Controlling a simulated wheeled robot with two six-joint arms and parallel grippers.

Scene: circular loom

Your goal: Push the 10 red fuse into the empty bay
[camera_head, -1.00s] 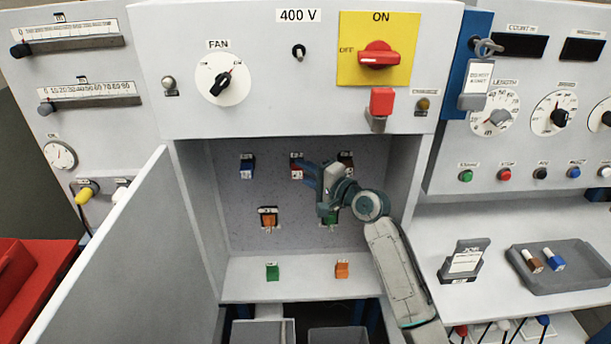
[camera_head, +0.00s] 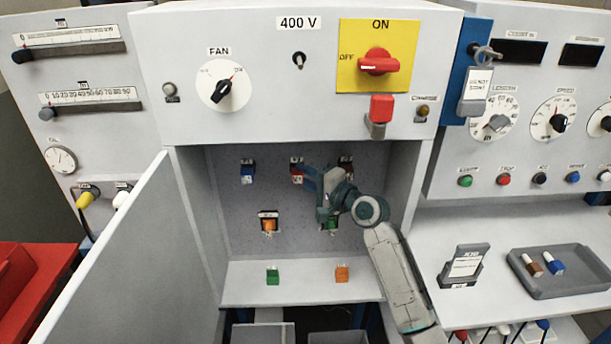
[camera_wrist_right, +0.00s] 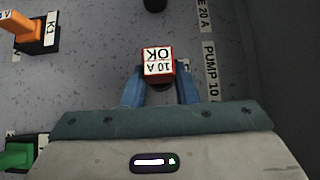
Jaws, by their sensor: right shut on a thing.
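The red fuse (camera_wrist_right: 158,62), with a white face marked "10 A OK", sits between the blue fingertips of my right gripper (camera_wrist_right: 160,88) in the right wrist view. The gripper is shut on it. In the head view the red fuse (camera_head: 296,172) is at the middle of the upper row on the cabinet's back wall, and my right gripper (camera_head: 308,180) reaches it from the right. A dark part shows just below the fuse in the wrist view, beside a "PUMP 10" label (camera_wrist_right: 210,72). How deep the fuse sits in its bay is hidden. My left gripper is not in view.
A blue fuse (camera_head: 247,172) is to the left. Orange (camera_head: 269,224) and green (camera_head: 331,222) relays sit below. Loose green (camera_head: 272,275) and orange (camera_head: 342,273) pieces stand on the shelf (camera_head: 305,292). The open door (camera_head: 115,255) bounds the left; a tray (camera_head: 560,285) lies right.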

